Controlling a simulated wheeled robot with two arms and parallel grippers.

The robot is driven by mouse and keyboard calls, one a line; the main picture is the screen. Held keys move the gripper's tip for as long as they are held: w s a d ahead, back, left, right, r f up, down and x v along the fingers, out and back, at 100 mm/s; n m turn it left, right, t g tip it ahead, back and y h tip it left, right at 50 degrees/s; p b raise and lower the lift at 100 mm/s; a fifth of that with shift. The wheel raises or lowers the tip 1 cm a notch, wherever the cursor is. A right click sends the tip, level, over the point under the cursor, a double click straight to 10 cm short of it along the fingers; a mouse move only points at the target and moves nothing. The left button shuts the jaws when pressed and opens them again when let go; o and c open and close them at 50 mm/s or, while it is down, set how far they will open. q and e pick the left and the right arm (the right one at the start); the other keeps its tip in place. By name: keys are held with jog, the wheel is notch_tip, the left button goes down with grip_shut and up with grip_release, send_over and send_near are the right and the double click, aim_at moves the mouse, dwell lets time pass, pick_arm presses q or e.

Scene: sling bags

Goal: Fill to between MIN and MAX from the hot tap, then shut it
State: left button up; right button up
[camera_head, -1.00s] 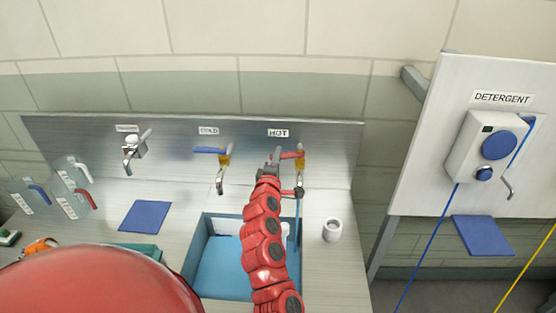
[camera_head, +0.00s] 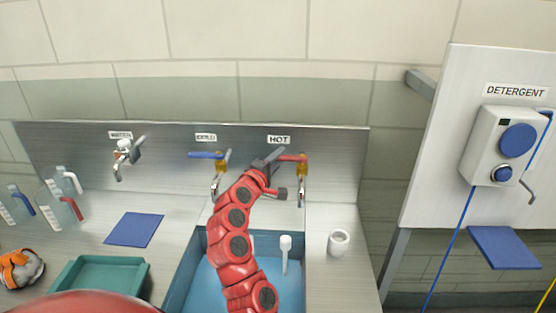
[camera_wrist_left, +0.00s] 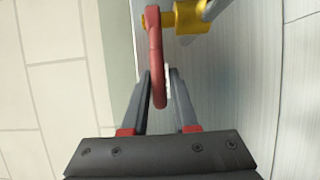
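The hot tap (camera_head: 301,180) is under the HOT label, with its red lever (camera_head: 291,158) pointing left. In the left wrist view the red lever (camera_wrist_left: 157,60) lies between the two fingers of my left gripper (camera_wrist_left: 160,80). The gaps beside the lever look very small, and I cannot tell whether the fingers press on it. In the head view my left gripper (camera_head: 268,163) is at the lever's free end. No stream shows under the hot spout. The blue sink basin (camera_head: 205,285) is partly hidden by my left arm. I see no MIN or MAX marks. My right gripper is not in view.
The cold tap (camera_head: 218,180) with a blue lever is to the left. A white long-handled item (camera_head: 285,255) is in the sink. A white cup (camera_head: 339,242) stands right of it. A blue cloth (camera_head: 134,229), green tray (camera_head: 97,276) and bottles (camera_head: 70,207) are on the left.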

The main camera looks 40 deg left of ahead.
pick_arm(q)
jog(key=shift+o, duration=1.4)
jog(key=shift+s, duration=0.6)
jog(key=s+d+p, duration=0.2)
jog(key=s+p, duration=0.5)
jog(key=s, duration=0.9)
jog(key=shift+d+p, duration=0.25)
jog(key=shift+p, duration=0.05)
